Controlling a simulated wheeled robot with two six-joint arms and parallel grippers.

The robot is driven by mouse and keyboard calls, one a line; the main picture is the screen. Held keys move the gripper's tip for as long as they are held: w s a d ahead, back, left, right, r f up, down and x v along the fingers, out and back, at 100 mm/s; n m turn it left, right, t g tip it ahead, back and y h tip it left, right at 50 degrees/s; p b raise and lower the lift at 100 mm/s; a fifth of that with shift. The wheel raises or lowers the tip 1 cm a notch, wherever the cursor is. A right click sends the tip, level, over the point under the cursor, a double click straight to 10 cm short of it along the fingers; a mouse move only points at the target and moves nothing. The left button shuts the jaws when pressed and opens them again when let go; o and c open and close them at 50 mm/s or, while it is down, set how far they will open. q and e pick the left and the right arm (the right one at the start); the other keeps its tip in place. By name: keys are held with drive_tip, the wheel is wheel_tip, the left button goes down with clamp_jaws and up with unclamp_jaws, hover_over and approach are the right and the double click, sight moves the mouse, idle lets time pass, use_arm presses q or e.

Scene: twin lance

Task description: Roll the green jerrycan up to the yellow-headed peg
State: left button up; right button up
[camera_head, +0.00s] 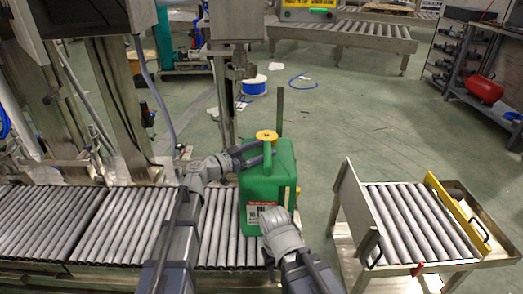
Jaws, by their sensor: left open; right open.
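The green jerrycan (283,170) stands upright on the roller conveyor (218,225), with a yellow cap (266,135) and a white label low on its front. My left gripper (254,154) is open at the can's upper left, with its fingers by the handle; I cannot tell whether they touch it. My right gripper (270,214) is open low in front of the can, close to the label, and hides part of it. A small yellow piece (298,193) shows at the can's right edge. It may be the peg's head; the rest is hidden behind the can.
A separate roller cart (400,222) with a yellow end bar stands at the right, across a floor gap from the conveyor. A dark upright post (280,108) rises behind the can. Metal machine frames (125,100) stand behind the conveyor at the left.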

use_arm(q)
drive_tip(key=shift+w+a+r, duration=0.1)
drive_tip(key=shift+w, duration=0.1)
drive_tip(key=shift+c, duration=1)
drive_tip(key=o, duration=0.4)
drive_tip(key=v, duration=0.8)
drive_tip(key=shift+s, duration=0.15)
